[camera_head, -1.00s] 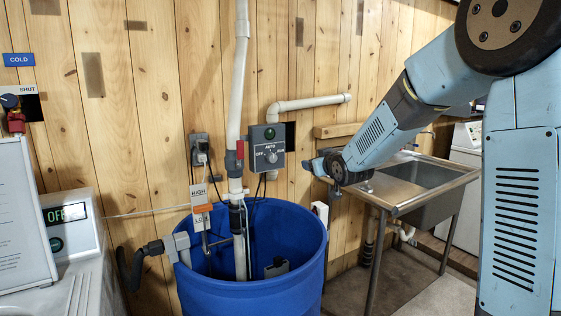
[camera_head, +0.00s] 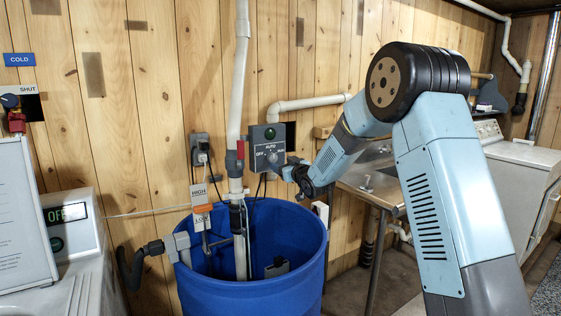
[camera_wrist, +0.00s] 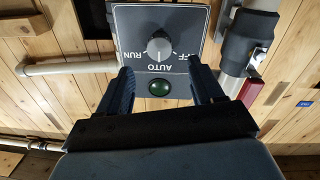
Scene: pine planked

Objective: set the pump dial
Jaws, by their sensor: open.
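The pump control box (camera_head: 262,138) is a grey box on the plank wall above the blue barrel, lettered OFF, AUTO and RUN. Its round grey dial (camera_head: 272,157) shows just left of my gripper (camera_head: 291,169) in the head view. In the wrist view the box appears upside down, with the dial (camera_wrist: 159,48) beyond and between the fingertips of my gripper (camera_wrist: 161,70). The fingers are open and empty, with space on both sides of the dial. A pale mark on the dial seems to face AUTO, but it is too small to be sure.
A white pipe with a grey-and-red valve (camera_head: 238,155) runs close left of the box. Another white pipe (camera_head: 310,103) runs to its right. The open blue barrel (camera_head: 250,290) stands below. A steel sink (camera_head: 370,190) is right, partly behind my arm.

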